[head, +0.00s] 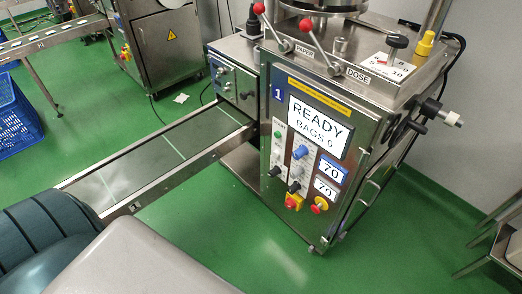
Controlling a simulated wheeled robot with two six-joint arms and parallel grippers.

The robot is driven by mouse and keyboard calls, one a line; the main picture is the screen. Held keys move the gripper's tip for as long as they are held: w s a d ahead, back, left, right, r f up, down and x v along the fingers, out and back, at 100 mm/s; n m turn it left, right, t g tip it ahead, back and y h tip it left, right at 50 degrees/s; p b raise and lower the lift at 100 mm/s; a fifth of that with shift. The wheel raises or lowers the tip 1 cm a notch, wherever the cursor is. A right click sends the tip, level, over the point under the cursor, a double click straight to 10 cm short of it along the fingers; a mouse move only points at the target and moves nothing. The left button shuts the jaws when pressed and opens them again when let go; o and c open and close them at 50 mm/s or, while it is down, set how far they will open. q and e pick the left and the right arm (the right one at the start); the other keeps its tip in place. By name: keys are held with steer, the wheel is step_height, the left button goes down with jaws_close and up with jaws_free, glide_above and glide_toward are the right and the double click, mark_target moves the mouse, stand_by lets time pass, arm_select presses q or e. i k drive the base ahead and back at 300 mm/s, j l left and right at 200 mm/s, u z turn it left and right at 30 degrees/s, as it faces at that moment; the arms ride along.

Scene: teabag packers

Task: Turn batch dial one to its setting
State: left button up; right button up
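The packing machine (262,210) marked with a blue "1" (278,93) stands right of centre. Its screen (318,127) reads "READY, BAGS 0". Below the screen is a blue knob (300,152) on a pale scale plate. Right of it are two readouts, a blue one (332,171) and a white one (325,189), both reading 70. A black knob (295,187) sits lower down. I cannot read which knob is labelled as the batch dial, nor the knobs' pointer positions. Neither of my grippers is in view, and nothing touches the knobs.
Red-tipped levers (260,8) stand on the machine's top. A red stop button on yellow (293,203) and another red button (320,205) sit low on the panel. A conveyor (150,160) runs left from the machine. The green floor (255,250) before the panel is clear.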

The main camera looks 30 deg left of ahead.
mark_target(276, 171)
steer(key=u, duration=0.8)
